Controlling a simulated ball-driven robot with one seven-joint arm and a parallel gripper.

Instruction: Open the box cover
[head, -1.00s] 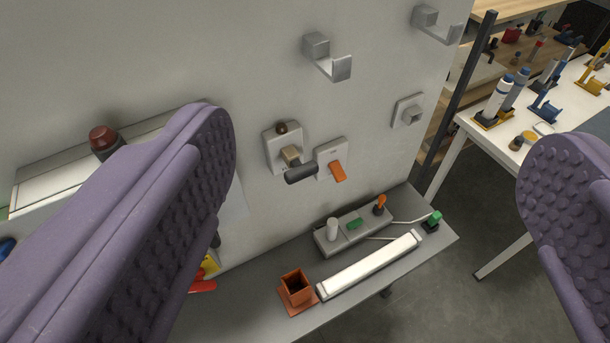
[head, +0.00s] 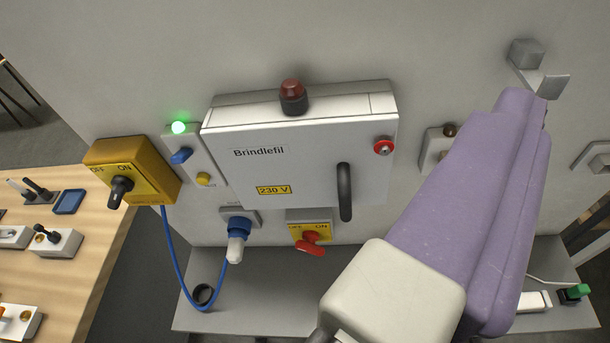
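The box (head: 300,160) is a white wall cabinet marked "Brindlefil" and "230 V". Its front cover (head: 290,145) looks closed, and a dark vertical handle (head: 344,192) is on its right part. My gripper (head: 525,105) shows in the right part of the view, to the right of the handle and apart from it in the picture. The gap between the fingertips is hidden. I see nothing held.
A dark red lamp (head: 292,97) stands on top of the box, and a red button (head: 384,147) is at its right. A yellow switch box (head: 132,172), blue plug (head: 239,228) and red rotary switch (head: 311,242) surround it. A grey shelf (head: 270,310) lies below.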

